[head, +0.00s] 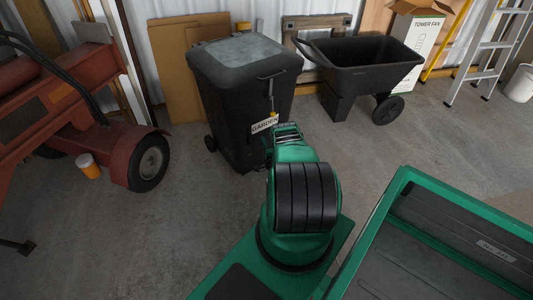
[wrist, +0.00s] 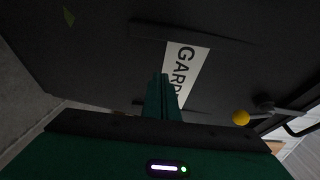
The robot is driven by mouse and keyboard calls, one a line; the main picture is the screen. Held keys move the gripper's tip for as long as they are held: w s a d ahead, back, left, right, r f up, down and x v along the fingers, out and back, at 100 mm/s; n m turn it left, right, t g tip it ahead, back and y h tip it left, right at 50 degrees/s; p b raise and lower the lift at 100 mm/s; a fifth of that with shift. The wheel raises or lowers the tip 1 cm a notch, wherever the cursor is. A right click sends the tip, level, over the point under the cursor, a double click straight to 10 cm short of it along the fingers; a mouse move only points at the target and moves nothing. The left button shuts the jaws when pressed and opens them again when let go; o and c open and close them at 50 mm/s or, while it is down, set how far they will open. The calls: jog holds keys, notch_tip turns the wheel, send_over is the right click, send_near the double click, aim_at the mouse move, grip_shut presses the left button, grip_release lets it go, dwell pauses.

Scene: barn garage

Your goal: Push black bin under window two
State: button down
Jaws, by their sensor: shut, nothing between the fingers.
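The black wheeled bin (head: 235,112) stands upright near the back wall in the head view, with a grey lid and a hanging label reading GARDEN (head: 264,123). My gripper (head: 285,128) is in front of the bin's near face, close to the label. In the wrist view the bin's dark face (wrist: 110,50) fills most of the picture. My shut, empty gripper fingers (wrist: 163,80) point at it, overlapping the label (wrist: 185,72). I cannot tell whether they touch the bin. No window is visible in these frames.
A black wheelbarrow (head: 370,72) stands right of the bin, with a tower fan box (head: 424,32) and a ladder (head: 492,50) beyond. A red machine (head: 70,95) with a wheel stands left, an orange-yellow cup (head: 88,166) beside it. Concrete floor (head: 120,230) is clear at front left.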

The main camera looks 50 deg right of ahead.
jog(key=v, duration=0.8)
jog(key=shift+s+a, duration=0.15)
jog(key=shift+s, duration=0.15)
jog(key=shift+f, duration=0.1)
